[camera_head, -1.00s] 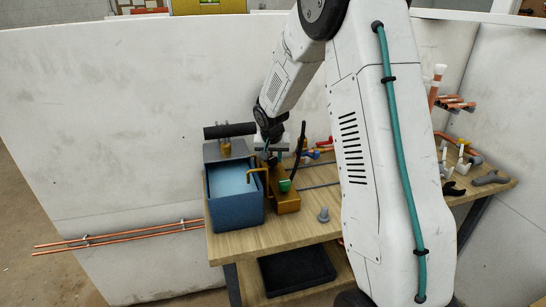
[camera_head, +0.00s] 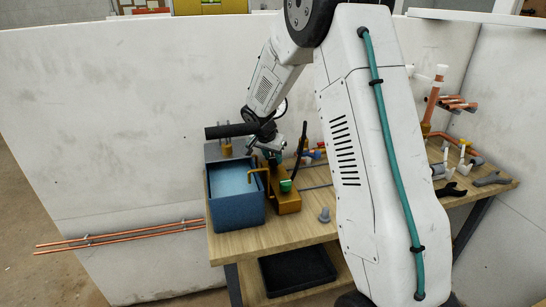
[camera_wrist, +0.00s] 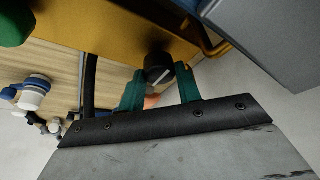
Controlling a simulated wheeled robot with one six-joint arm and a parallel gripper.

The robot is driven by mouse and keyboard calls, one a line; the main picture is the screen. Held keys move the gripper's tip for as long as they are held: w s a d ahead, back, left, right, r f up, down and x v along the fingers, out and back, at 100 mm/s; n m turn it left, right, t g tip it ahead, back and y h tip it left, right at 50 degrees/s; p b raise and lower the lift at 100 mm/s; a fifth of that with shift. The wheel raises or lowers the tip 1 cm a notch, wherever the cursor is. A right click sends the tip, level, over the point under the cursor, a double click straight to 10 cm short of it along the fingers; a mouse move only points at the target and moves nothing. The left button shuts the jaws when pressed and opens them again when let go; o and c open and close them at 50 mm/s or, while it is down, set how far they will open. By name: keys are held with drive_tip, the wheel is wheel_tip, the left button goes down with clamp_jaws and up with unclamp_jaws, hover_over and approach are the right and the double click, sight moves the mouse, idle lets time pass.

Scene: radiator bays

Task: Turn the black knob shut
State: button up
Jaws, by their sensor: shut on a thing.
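The black knob (camera_wrist: 157,66) with a pale pointer line is on the side of the gold-coloured valve block (camera_wrist: 125,28) in the wrist view. My gripper (camera_wrist: 160,76) has its two green fingers on either side of the knob and is shut on it. In the head view the gold block (camera_head: 285,201) stands on the bench, and my gripper (camera_head: 269,155) is at its far end. The knob is hidden there behind the block and my gripper.
A blue tank (camera_head: 237,212) stands left of the block, with a bent spout (camera_head: 259,171) reaching towards it. A green knob (camera_head: 286,186) is on the block's near end. A dark upright lever (camera_head: 300,145) rises close to my gripper. Pipe fittings lie at the bench's right.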

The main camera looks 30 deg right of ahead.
drive_tip(key=o, duration=1)
drive_tip(key=shift+c, duration=0.2)
drive_tip(key=v, duration=0.7)
drive_tip(key=shift+a+r, duration=0.15)
drive_tip(key=shift+r, duration=0.25)
